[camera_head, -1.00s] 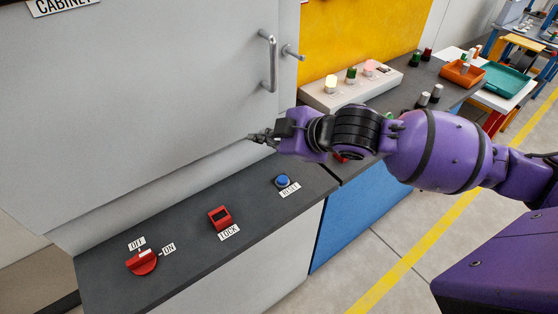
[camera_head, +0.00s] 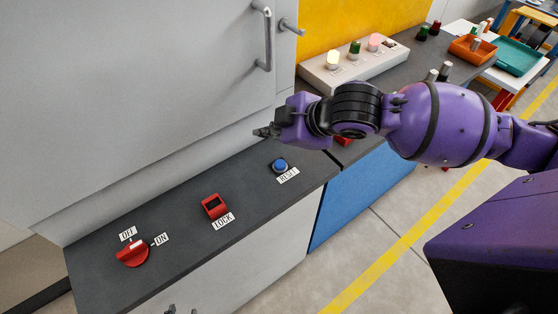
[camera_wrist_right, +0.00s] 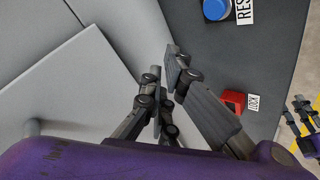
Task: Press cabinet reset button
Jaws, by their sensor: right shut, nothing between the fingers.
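The blue reset button (camera_head: 280,166) sits on the dark ledge (camera_head: 245,188) of the cabinet, above a RESET label. It also shows at the top of the right wrist view (camera_wrist_right: 214,9). My right gripper (camera_head: 264,131) is shut and empty, its fingers pointing left in front of the cabinet face. In the head view it appears just above and left of the button, apart from it. The right wrist view shows its fingers (camera_wrist_right: 163,75) with nothing between them. My left gripper (camera_head: 172,310) barely shows at the bottom edge and at the right edge of the wrist view (camera_wrist_right: 304,125).
A red lock switch (camera_head: 214,206) and a red OFF/ON rotary knob (camera_head: 132,253) sit left of the button on the ledge. The cabinet door (camera_head: 130,100) with a metal handle (camera_head: 266,40) rises behind. A panel with lamps (camera_head: 350,65) stands behind my right arm.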

